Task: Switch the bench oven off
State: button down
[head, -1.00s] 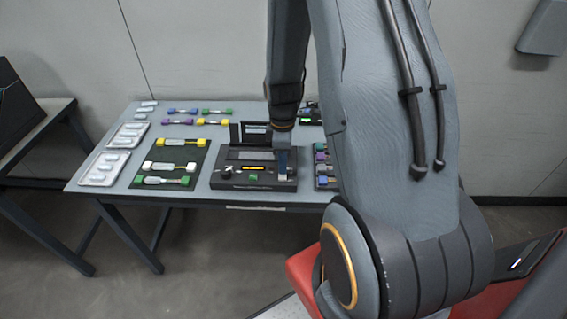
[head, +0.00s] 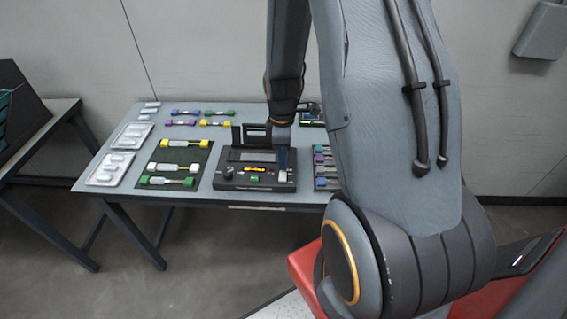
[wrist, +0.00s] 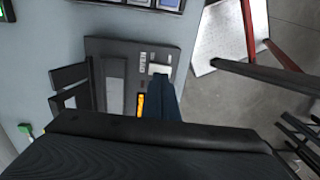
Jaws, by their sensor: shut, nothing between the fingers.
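A dark console (head: 222,182), which I take to be the bench oven, sits at the front of the table with an upright black frame at its back. It also shows in the wrist view (wrist: 96,46). On it are a white switch (wrist: 159,69), a lit orange display (wrist: 141,104), a round knob (head: 227,171) and a green button (head: 254,179). My gripper (wrist: 164,84) is shut and empty, its blue-grey fingers pointing down at the white switch. It also shows in the head view (head: 289,167). I cannot tell whether the fingertips touch the switch.
A black mat with yellow and green capped pieces (head: 168,168) lies left of the console. White trays (head: 110,168) stand further left. A rack of small coloured items (head: 323,170) is close on the right. My arm hides the table's right part.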

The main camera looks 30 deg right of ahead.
notch_tip(320, 180, up, 11)
jog(key=w+b, duration=0.1)
jog(key=b, duration=0.2)
jog(key=shift+w+d+f, duration=0.15)
jog(key=shift+d+f, duration=0.05)
jog(key=shift+d, duration=0.2)
jog(key=s+a+m+t+b, duration=0.2)
jog(key=s+a+m+b, duration=0.2)
jog(key=s+a+m, duration=0.65)
jog(key=n+g+b, duration=0.3)
jog(key=n+b, duration=0.5)
jog(key=n, duration=0.3)
send_near(282, 178)
jog(key=shift+m+y, duration=0.25)
jog(key=shift+y, duration=0.05)
jog(key=f, duration=0.2)
jog(key=f+p, duration=0.1)
jog(key=f, duration=0.1)
jog(key=s+f+p, duration=0.1)
jog(key=f, duration=0.1)
jog(key=shift+f, duration=0.2)
